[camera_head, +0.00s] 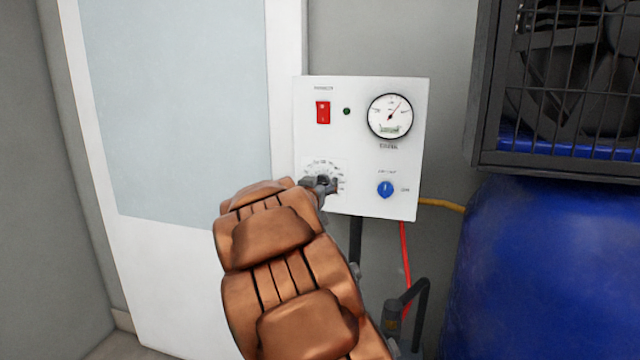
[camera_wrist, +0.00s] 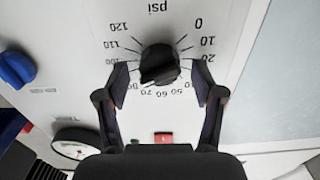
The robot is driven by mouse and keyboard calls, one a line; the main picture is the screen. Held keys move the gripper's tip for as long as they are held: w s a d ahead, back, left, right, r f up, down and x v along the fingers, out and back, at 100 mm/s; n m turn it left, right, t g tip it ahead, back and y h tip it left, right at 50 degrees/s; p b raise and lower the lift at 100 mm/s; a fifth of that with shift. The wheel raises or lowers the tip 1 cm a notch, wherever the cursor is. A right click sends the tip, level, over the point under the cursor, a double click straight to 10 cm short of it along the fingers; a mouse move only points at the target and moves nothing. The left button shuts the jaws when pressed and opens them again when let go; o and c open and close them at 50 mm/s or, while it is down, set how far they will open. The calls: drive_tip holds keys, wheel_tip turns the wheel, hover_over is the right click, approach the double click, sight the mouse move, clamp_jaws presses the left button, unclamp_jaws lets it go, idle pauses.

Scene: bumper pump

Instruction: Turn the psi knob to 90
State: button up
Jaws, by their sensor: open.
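The psi knob (camera_wrist: 160,63) is black and sits in the middle of a printed dial, upside down in the wrist view, marked from 0 to 120. I cannot tell which number its pointer is on. My gripper (camera_wrist: 161,82) is open, with one finger on each side of the knob; gaps show between the fingers and the knob. The left finger covers the dial around 90, and the right finger covers the part around 30. In the head view my gripper (camera_head: 322,184) is at the dial on the white panel (camera_head: 357,92) and mostly hides the knob.
The panel also has a red switch (camera_head: 323,112), a small green light (camera_head: 347,111), a round gauge (camera_head: 390,116) and a blue knob (camera_head: 385,189). A blue tank (camera_head: 550,270) and a caged unit (camera_head: 560,80) stand to the right. A white door (camera_head: 185,110) is on the left.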

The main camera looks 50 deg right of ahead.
drive_tip(key=shift+c, duration=0.3)
drive_tip(key=c, duration=1.1)
drive_tip(key=o, duration=1.2)
drive_tip(key=shift+c, duration=0.2)
drive_tip(key=shift+a, duration=0.15)
drive_tip(key=v, duration=1.2)
